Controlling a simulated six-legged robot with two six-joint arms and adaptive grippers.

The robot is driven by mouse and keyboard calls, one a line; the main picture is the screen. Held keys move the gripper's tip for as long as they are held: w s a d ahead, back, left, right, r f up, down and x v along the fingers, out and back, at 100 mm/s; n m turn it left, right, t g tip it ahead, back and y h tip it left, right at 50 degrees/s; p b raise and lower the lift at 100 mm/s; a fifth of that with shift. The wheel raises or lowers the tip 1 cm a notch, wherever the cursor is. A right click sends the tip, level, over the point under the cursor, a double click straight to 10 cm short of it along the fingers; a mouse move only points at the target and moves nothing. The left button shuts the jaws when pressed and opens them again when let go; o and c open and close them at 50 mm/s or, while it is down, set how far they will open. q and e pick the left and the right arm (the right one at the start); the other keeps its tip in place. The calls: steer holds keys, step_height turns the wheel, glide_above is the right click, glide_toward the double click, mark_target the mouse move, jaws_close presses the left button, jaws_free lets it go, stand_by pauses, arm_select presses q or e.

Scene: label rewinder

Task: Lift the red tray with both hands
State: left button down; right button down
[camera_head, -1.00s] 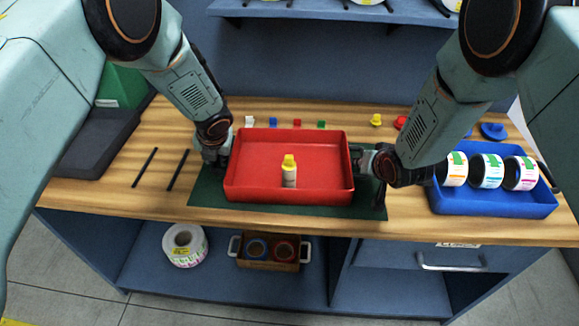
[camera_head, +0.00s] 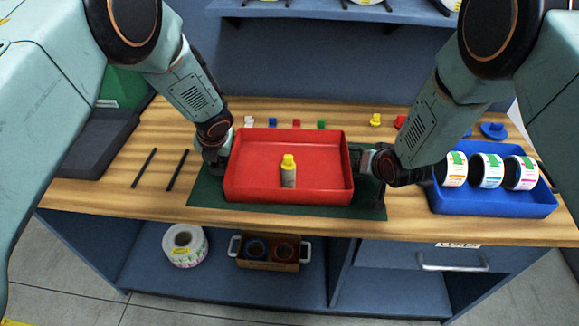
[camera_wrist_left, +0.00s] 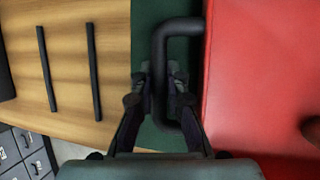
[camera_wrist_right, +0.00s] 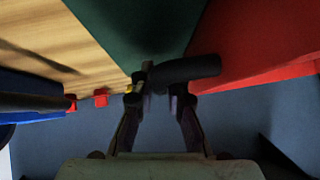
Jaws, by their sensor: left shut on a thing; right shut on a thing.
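The red tray (camera_head: 290,195) stands level over the dark green mat (camera_head: 205,187), with a small yellow-capped bottle (camera_head: 288,172) upright in it. I cannot tell whether the tray touches the mat. My left gripper (camera_head: 217,160) is at the tray's left side. In the left wrist view its fingers (camera_wrist_left: 160,78) are shut around the black left handle (camera_wrist_left: 182,25). My right gripper (camera_head: 368,165) is at the tray's right side. In the right wrist view its fingers (camera_wrist_right: 158,85) are shut on the black right handle (camera_wrist_right: 195,68), partly in shadow.
A blue bin (camera_head: 490,207) with label rolls stands close to the right arm. Two black rods (camera_head: 177,170) and a dark grey tray (camera_head: 95,145) lie left. Small coloured pieces (camera_head: 297,123) line the back. Shelves below hold a roll (camera_head: 184,246) and a wooden box (camera_head: 268,264).

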arm_select(q)
steer(key=shift+r, duration=0.15)
arm_select(e)
steer(key=shift+r, duration=0.1)
